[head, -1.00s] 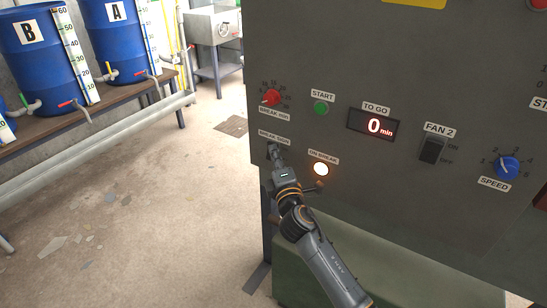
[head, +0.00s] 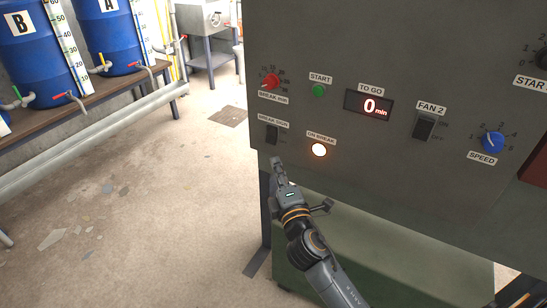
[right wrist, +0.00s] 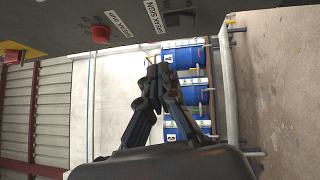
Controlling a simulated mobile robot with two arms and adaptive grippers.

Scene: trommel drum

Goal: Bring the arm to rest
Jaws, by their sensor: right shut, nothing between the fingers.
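The switch also shows at the top of the right wrist view (right wrist: 180,20). The on break lamp (head: 319,150) is lit. My left gripper is in neither view.
The panel also carries a red break knob (head: 270,82), green start button (head: 319,91), a display (head: 369,105) reading 0 min, fan 2 switch (head: 424,127) and blue speed knob (head: 493,142). Blue barrels (head: 38,60) stand on a bench at left. The floor (head: 150,200) between is clear.

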